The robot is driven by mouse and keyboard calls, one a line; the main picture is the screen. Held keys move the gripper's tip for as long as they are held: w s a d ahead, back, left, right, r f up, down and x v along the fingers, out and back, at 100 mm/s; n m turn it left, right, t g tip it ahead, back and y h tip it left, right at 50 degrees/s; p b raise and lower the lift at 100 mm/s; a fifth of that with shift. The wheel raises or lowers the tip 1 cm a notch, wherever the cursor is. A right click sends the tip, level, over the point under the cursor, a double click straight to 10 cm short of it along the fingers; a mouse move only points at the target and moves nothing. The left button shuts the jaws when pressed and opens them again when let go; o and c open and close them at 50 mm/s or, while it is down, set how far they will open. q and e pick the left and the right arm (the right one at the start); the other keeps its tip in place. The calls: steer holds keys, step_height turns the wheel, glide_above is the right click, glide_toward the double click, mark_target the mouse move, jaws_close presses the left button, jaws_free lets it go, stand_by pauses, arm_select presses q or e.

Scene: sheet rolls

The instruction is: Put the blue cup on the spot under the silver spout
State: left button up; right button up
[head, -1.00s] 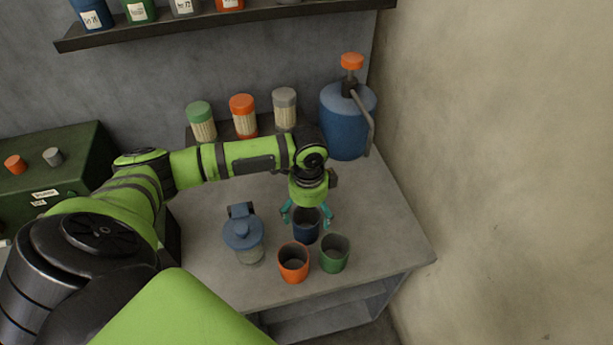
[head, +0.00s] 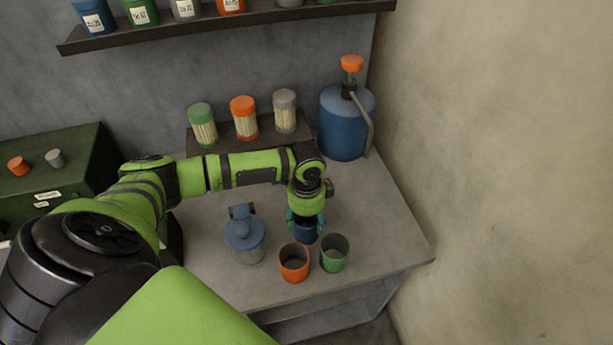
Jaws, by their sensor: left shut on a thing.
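The blue cup (head: 306,235) is on the grey table, behind the orange and green cups. My left gripper (head: 306,226) comes down over it from above and is shut on it, with teal fingers at its sides. I cannot tell whether the cup still touches the table. The silver spout (head: 366,123) bends down on the right side of the blue pump jug (head: 342,124) at the back right. The spot under the spout is not clearly visible. My right gripper is not in view.
An orange cup (head: 294,262) and a green cup (head: 334,253) stand close in front of the blue cup. Capped jars line the back, including an orange-capped one (head: 244,118). The table's right part is clear up to the wall.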

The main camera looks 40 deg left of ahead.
arm_select(q)
steer(key=shift+r, duration=0.25)
step_height(320, 180, up, 17)
steer(key=p, duration=0.5)
steer(key=s+d+n+b, duration=0.3)
steer(key=d+n+b, duration=0.6)
steer(key=n, duration=0.3)
steer(key=shift+s+n, duration=0.3)
steer(key=shift+s, duration=0.1)
steer(key=shift+a+r, duration=0.15)
